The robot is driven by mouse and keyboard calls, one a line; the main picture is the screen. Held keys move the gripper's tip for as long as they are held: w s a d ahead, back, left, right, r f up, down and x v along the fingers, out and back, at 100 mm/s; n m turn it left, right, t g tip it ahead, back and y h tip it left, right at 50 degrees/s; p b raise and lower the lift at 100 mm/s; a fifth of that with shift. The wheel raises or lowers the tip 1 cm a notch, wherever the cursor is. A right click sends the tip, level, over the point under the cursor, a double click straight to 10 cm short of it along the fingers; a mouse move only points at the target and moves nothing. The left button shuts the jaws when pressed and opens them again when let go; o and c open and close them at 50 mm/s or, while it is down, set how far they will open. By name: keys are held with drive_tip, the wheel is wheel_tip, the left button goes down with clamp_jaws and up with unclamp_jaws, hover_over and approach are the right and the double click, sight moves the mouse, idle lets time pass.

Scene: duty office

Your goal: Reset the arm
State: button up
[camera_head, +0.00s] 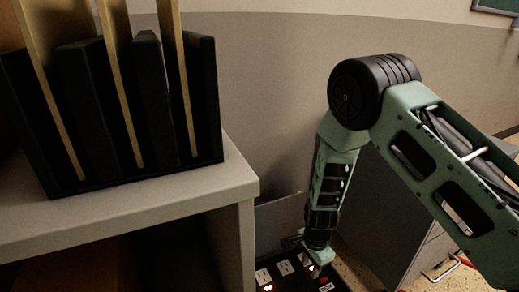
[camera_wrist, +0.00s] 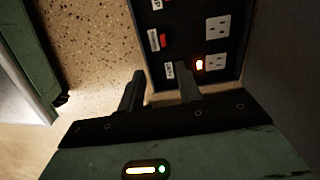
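My green and black arm reaches down from the right in the head view, bent at its large black joint. My gripper (camera_head: 318,258) hangs low at its end, over a black socket panel. In the wrist view my gripper (camera_wrist: 160,84) has its two dark fingers apart, with nothing held between them. The socket panel (camera_wrist: 185,15) lies just beyond the fingertips, with white sockets (camera_wrist: 216,60), a red switch (camera_wrist: 157,40) and a glowing orange switch (camera_wrist: 199,65). I cannot tell whether a finger touches the panel.
A light desk or shelf (camera_head: 240,180) stands at left, with a black rack (camera_head: 205,100) holding upright tan boards. A grey drawer cabinet (camera_head: 395,215) stands behind my arm at right. Speckled floor (camera_wrist: 95,40) shows beside the panel.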

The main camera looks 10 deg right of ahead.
drive_tip(key=s+a+r+n+y+p, duration=0.1)
drive_tip(key=s+a+r+n, duration=0.25)
drive_tip(key=r, duration=0.45)
drive_tip(key=s+a+r+n+p, duration=0.1)
drive_tip(key=s+a+r+n, duration=0.25)
drive_tip(key=r, duration=0.55)
drive_tip(key=s+a+r+n+y+p, duration=0.1)
drive_tip(key=s+a+r+n, duration=0.25)
drive_tip(key=r, duration=0.45)
drive_tip(key=s+d+r+n+h+p, duration=0.1)
drive_tip(key=s+d+r+n, duration=0.1)
drive_tip(key=s+r+n, duration=0.4)
drive_tip(key=s+d+r+n+h+p, duration=0.1)
drive_tip(key=s+d+r+n+p, duration=0.15)
drive_tip(key=s+r+n, duration=0.4)
wheel_tip(320, 180, up, 38)
drive_tip(key=s+m+p, duration=0.1)
drive_tip(key=s+p, duration=0.1)
drive_tip(key=p, duration=3.5)
drive_tip(key=shift+r, duration=0.15)
drive_tip(key=shift+d, duration=0.1)
